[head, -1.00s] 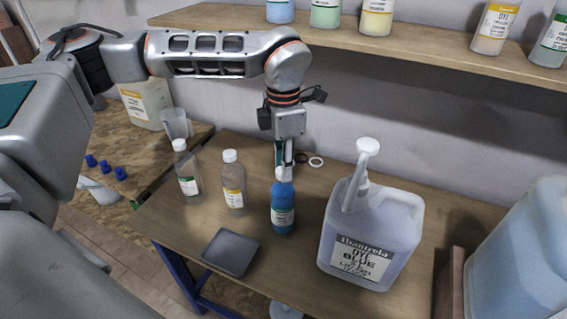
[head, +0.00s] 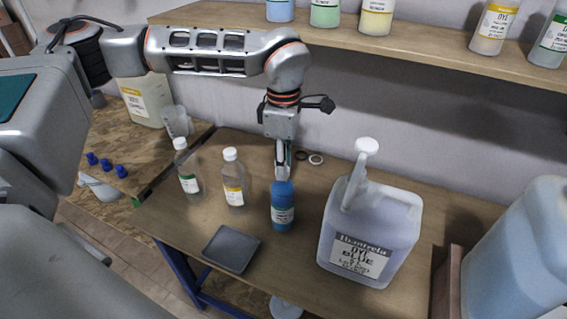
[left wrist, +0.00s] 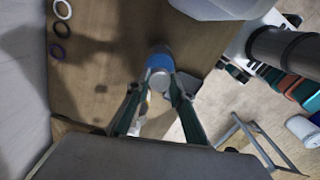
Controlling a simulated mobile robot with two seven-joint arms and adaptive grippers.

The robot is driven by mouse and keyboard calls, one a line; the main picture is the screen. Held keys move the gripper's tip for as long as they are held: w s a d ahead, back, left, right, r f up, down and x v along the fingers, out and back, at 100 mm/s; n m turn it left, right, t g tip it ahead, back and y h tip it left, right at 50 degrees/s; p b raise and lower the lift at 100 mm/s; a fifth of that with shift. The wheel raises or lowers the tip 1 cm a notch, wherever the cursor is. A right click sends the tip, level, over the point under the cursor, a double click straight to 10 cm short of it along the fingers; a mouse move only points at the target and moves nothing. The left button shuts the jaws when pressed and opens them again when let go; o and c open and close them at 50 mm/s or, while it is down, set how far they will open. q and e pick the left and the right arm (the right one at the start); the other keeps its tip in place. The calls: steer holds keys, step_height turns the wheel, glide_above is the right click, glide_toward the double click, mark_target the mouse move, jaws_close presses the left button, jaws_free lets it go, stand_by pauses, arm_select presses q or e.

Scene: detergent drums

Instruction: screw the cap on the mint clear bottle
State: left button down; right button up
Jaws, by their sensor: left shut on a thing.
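The bottle with blue contents and a mint-green label (head: 283,212) stands upright on the table. It also shows in the left wrist view as a blue shape (left wrist: 158,60). My left gripper (head: 283,174) points straight down at its neck. In the left wrist view, its two fingers are shut on a white cap (left wrist: 160,80) over the bottle. Whether the cap's thread is engaged is hidden. A clear bottle with a green label and white cap (head: 186,170) stands further left. My right gripper is not in view.
A bottle with a yellow label (head: 233,178) stands close left of the blue one. A grey tray (head: 231,249) lies in front. A white ring (head: 316,159) lies behind.

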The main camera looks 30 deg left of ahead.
arm_select(q)
steer(key=m, duration=0.4)
steer(key=shift+s+f+m, duration=0.15)
steer(key=shift+m, duration=0.15)
steer(key=c, duration=2.2)
jaws_free()
steer(key=shift+m, duration=0.3)
steer(key=o, duration=0.5)
steer(key=shift+o, duration=0.4)
steer(key=o, duration=0.4)
steer(key=shift+c, duration=0.2)
steer(key=shift+r, duration=4.15)
